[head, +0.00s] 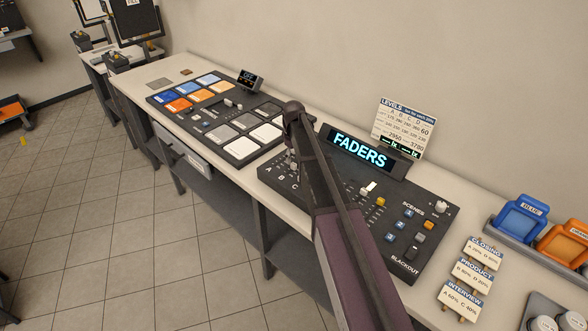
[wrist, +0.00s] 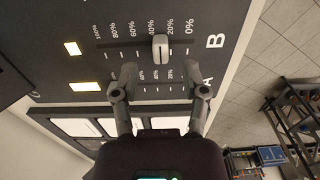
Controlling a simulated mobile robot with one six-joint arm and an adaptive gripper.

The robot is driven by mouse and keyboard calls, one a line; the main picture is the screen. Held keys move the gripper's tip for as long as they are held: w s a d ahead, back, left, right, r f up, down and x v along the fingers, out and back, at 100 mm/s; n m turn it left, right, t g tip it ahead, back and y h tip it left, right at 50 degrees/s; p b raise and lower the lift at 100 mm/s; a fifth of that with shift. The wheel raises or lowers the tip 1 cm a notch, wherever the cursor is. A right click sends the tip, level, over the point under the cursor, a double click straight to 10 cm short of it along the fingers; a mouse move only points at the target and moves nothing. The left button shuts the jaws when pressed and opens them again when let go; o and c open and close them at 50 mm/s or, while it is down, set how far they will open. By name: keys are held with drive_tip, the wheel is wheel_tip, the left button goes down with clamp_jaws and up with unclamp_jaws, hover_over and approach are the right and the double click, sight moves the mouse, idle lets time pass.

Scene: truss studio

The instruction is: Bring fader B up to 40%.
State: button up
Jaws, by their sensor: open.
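In the wrist view, fader B's pale knob (wrist: 160,47) sits in its slot near the 40% and 20% labels; I cannot tell the exact reading. The large letter B (wrist: 215,41) is by the 0% end. My gripper (wrist: 161,68) is open, with one fingertip on each side of the knob's line, just short of it, and no contact shows. Fader A's scale lies beneath the fingers, its knob hidden. In the head view, my arm covers part of the fader console (head: 440,225), and fader B is hard to make out there.
A FADERS display (head: 360,150) stands behind the console, with a LEVELS card (head: 403,125) beside it. A button panel (head: 220,115) is to the left.

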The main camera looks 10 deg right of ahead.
sight(294, 163)
drive_tip(key=shift+f+b, duration=1.55)
drive_tip(key=shift+f, duration=0.25)
clamp_jaws()
